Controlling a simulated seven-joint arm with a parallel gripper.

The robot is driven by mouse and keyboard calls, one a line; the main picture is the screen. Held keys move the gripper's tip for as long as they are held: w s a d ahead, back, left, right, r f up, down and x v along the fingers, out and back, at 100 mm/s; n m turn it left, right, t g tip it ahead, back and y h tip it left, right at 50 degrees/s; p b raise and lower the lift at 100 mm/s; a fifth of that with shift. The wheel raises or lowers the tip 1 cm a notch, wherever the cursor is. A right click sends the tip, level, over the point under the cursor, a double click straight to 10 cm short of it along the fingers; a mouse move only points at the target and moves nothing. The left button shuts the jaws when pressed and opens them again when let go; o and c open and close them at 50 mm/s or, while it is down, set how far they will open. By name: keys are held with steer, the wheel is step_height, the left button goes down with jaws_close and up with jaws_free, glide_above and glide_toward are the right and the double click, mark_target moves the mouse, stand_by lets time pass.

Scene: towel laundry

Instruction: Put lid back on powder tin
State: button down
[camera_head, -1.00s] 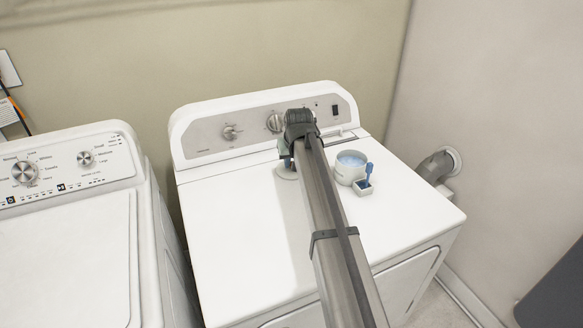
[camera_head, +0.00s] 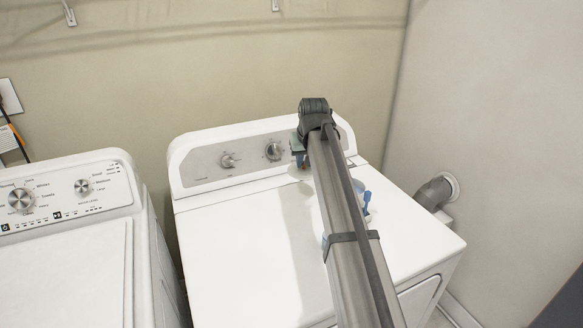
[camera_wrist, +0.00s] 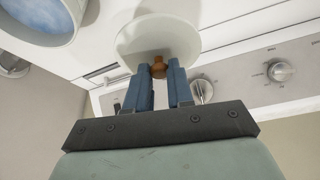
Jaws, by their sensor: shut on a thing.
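My gripper (camera_wrist: 160,82) is shut on the brown knob (camera_wrist: 159,68) of a white round lid (camera_wrist: 150,34). In the head view, my gripper (camera_head: 299,157) and the lid (camera_head: 299,172) are over the rear of the dryer top, left of the tin. The powder tin (camera_wrist: 69,32) is open, with blue powder inside, at the upper left of the wrist view. The lid is beside the tin, not on it. In the head view the tin (camera_head: 358,186) is mostly hidden behind my arm.
The white dryer (camera_head: 240,240) has a control panel (camera_head: 205,165) behind my gripper. A blue scoop (camera_head: 367,202) stands beside the tin, partly hidden by my arm. The left part of the dryer top is clear. A washer (camera_head: 60,260) stands at the left.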

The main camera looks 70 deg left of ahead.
steer(key=w+d+r, duration=0.4)
steer(key=w+d, duration=0.5)
steer(key=w, duration=0.2)
steer(key=shift+d, duration=0.2)
steer(key=shift+w+f, duration=0.1)
steer(key=shift+f, duration=0.1)
step_height(320, 180, down, 6)
stand_by(0.4)
steer(key=shift+f, duration=0.2)
stand_by(1.8)
